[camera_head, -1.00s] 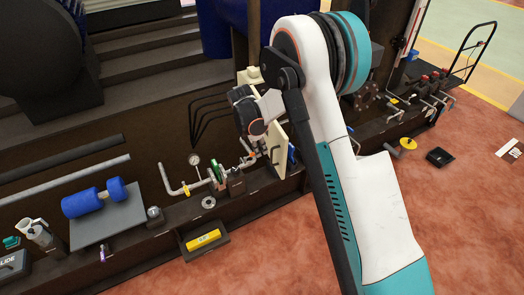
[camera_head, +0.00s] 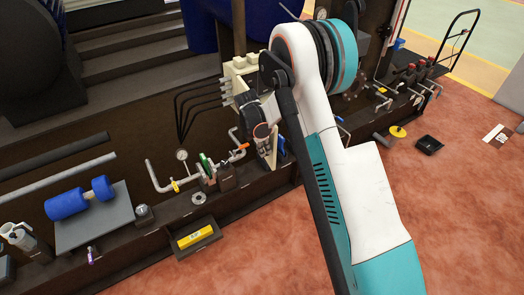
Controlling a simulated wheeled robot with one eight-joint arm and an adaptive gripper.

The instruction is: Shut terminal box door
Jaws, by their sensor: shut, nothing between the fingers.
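The cream terminal box (camera_head: 238,72) stands on the dark bench, with several black cables running into its left side. My arm hides its right part. A pale panel, which looks like the box's door (camera_head: 278,149), shows as a narrow strip just right of my gripper, seen nearly edge-on. My gripper (camera_head: 264,154) points downward in front of the box, shut and empty. It overlaps the panel in the picture; I cannot tell whether they touch.
Left of my gripper are bent pipes with a gauge (camera_head: 182,156) and a green-handled valve (camera_head: 206,162). A tray with a yellow block (camera_head: 196,237) lies in front.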

